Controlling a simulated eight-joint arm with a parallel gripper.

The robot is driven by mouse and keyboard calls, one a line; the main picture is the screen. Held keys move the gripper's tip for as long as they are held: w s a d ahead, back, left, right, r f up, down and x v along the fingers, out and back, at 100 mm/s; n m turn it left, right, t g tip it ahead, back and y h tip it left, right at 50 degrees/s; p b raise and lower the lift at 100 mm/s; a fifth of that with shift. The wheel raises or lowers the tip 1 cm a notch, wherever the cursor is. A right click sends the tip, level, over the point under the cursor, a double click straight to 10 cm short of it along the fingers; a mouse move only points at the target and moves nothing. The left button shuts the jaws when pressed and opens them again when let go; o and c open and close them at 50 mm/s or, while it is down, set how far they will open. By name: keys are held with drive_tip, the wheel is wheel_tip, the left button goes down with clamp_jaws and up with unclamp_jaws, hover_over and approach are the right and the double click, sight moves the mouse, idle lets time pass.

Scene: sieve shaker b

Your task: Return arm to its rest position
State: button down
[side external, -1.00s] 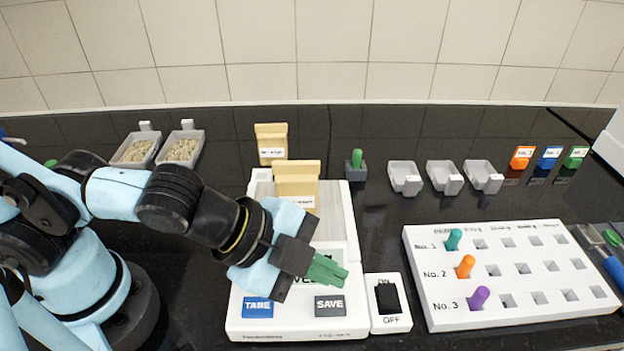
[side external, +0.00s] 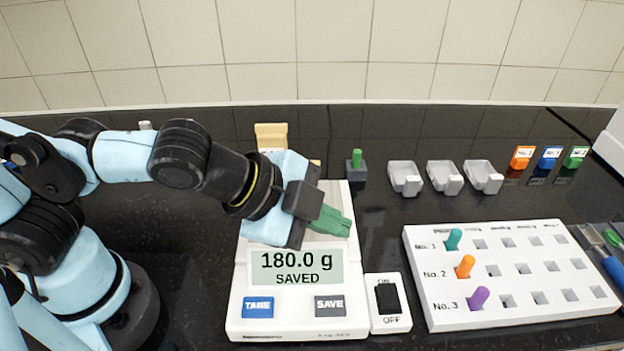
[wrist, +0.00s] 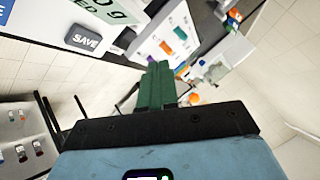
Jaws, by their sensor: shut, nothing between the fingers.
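My gripper (side external: 332,222) has green fingers, shut with nothing between them. It hangs above the white scale (side external: 240,322), over the upper part of its body, pointing right. In the wrist view the closed green fingers (wrist: 156,84) show at the middle. The scale display (side external: 297,268) reads "180.0 g SAVED". Its blue TARE button (side external: 258,307) and grey SAVE button (side external: 330,305) are both uncovered.
A white peg board (side external: 520,310) with teal, orange and purple pegs lies at right. The ON/OFF switch (side external: 388,299) is beside the scale. Several white scoops (side external: 405,177) and a green-handled tool in a dark block (side external: 356,168) stand behind. Another tan container (side external: 271,136) is behind the scale.

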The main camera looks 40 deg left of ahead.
drive_tip(key=w+a+r+n+y, duration=0.1)
drive_tip(key=w+a+n, duration=0.1)
drive_tip(key=a, duration=0.1)
drive_tip(key=w+a+r+n+t+y, duration=0.1)
drive_tip(key=w+a+r+n, duration=0.1)
drive_tip(key=a, duration=0.2)
drive_tip(key=w+a+r+n+y, duration=0.1)
drive_tip(key=w+a+n, duration=0.1)
drive_tip(key=a, duration=0.2)
drive_tip(key=shift+w+a+r, duration=0.2)
drive_tip(key=shift+w+r, duration=0.1)
drive_tip(key=shift+r, duration=0.05)
drive_tip(key=s+a+f+n+g, duration=0.1)
drive_tip(key=s+a+f+n, duration=0.1)
drive_tip(key=a+f+n, duration=0.1)
drive_tip(key=s+a+f+n+g+y, duration=0.1)
drive_tip(key=s+a+f+n, duration=0.1)
drive_tip(key=a+n, duration=0.3)
drive_tip(key=shift+s+a+f+n+y, duration=0.3)
drive_tip(key=shift+a+f+n, duration=0.15)
drive_tip(key=shift+a, duration=0.75)
